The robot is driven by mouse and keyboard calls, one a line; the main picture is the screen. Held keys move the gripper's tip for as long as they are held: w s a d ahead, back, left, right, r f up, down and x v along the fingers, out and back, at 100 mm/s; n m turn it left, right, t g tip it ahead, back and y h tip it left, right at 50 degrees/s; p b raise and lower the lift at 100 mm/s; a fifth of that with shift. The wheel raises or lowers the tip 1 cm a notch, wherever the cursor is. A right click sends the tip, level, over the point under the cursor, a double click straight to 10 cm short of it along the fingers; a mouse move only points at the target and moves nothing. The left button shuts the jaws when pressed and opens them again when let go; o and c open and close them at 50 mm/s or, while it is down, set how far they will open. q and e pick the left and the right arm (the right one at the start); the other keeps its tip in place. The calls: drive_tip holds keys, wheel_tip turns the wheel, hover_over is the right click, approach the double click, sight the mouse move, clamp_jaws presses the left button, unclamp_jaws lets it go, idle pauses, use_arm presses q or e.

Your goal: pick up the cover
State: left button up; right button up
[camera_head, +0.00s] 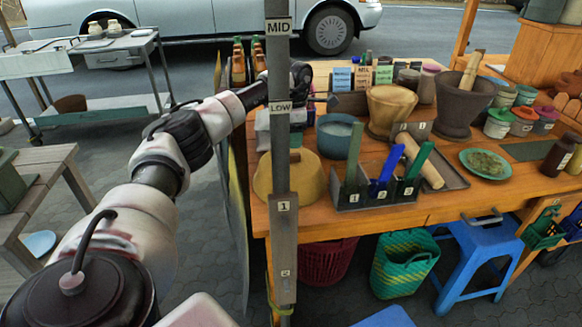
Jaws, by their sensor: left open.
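A tan, dome-shaped piece (311,180) at the left front corner of the wooden table looks like the cover. The grey post hides its middle. My left arm reaches in from the left, across the table's left end. My left gripper (322,98) is open, behind the post and above the table, farther back than the tan piece and apart from it. The post and the small size hide most of its fingers. I see nothing held in it. My right gripper is out of view.
A grey post (283,220) with labels stands in front of the table (450,203). A blue-grey bowl (338,137), clay mortar (462,103), tan bowl (390,108) and tool holder (378,195) crowd the table. A blue stool (483,255) and green basket (404,262) stand below.

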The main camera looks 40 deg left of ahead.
sight(293, 154)
use_arm(q)
drive_tip(key=f, duration=0.5)
drive_tip(key=shift+s+d, duration=0.25)
drive_tip(key=shift+s, duration=0.1)
drive_tip(key=shift+w+f, duration=0.1)
drive_tip(key=shift+f, duration=0.25)
drive_tip(key=shift+c, duration=0.5)
drive_tip(key=shift+r, duration=0.1)
clamp_jaws()
